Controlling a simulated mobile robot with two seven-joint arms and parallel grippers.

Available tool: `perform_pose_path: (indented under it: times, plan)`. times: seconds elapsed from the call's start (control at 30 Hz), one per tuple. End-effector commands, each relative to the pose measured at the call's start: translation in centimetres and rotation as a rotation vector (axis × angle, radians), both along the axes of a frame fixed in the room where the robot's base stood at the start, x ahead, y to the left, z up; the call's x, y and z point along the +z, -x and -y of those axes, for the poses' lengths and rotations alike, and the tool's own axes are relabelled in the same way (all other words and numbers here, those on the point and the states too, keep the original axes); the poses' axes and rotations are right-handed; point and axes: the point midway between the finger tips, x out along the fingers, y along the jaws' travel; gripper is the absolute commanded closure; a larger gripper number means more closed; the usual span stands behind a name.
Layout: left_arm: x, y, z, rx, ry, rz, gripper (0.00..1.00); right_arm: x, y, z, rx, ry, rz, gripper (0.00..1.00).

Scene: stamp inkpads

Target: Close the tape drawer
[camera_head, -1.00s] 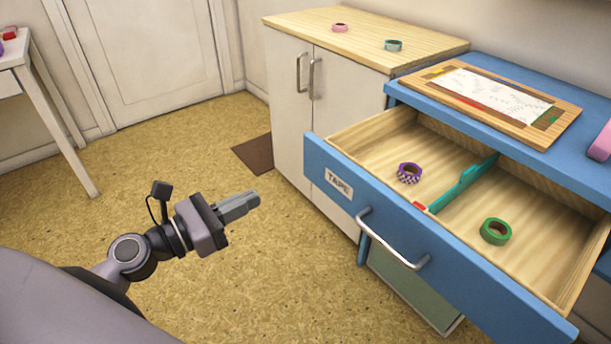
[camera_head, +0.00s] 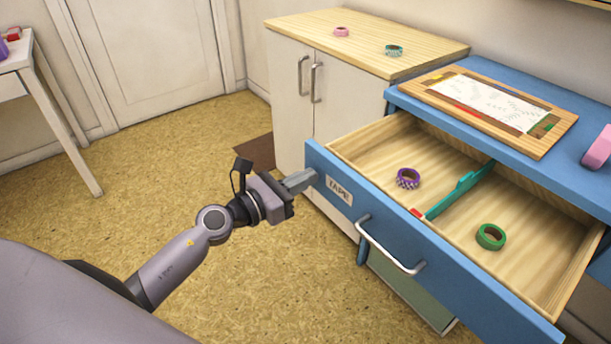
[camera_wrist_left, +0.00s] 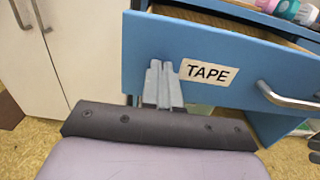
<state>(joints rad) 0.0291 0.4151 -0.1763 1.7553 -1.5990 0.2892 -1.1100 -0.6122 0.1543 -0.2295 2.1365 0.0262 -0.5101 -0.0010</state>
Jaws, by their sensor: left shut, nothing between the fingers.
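The blue tape drawer (camera_head: 440,258) is pulled well out of the blue cabinet and carries a white TAPE label (camera_head: 339,190) and a metal bar handle (camera_head: 388,245). Inside lie a purple checkered tape roll (camera_head: 408,178) and a green tape roll (camera_head: 491,237), with a teal divider (camera_head: 462,189) between them. My left gripper (camera_head: 310,177) is shut and empty, its tips at the left end of the drawer front. In the left wrist view the fingertips (camera_wrist_left: 161,66) are just left of the label; whether they touch the front is unclear.
A pale cabinet (camera_head: 345,95) stands left of the blue one, with a pink roll (camera_head: 341,31) and a teal roll (camera_head: 394,50) on top. A wooden board with paper (camera_head: 495,105) lies on the blue top (camera_head: 570,170). The floor in front is open.

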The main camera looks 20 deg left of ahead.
Motion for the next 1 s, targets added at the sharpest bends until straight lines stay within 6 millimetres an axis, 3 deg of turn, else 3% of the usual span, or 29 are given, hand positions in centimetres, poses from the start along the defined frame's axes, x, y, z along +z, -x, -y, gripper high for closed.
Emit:
perform_pose_path:
  times: [0.63, 0.77, 1.0]
  plan:
    - [0.1, -1.1, 0.6, 0.000, 0.002, 0.001, 1.00, 0.2, 0.0, 0.0, 0.000, -0.002, 0.003, 0.57]
    - [0.2, -2.6, 1.4, 0.000, 0.002, 0.002, 1.00, 0.2, 0.0, -0.1, 0.002, -0.004, 0.004, 0.57]
    - [0.1, -7.0, 3.8, 0.000, 0.003, 0.003, 1.00, 0.0, 0.0, -0.4, 0.008, -0.005, 0.006, 0.57]
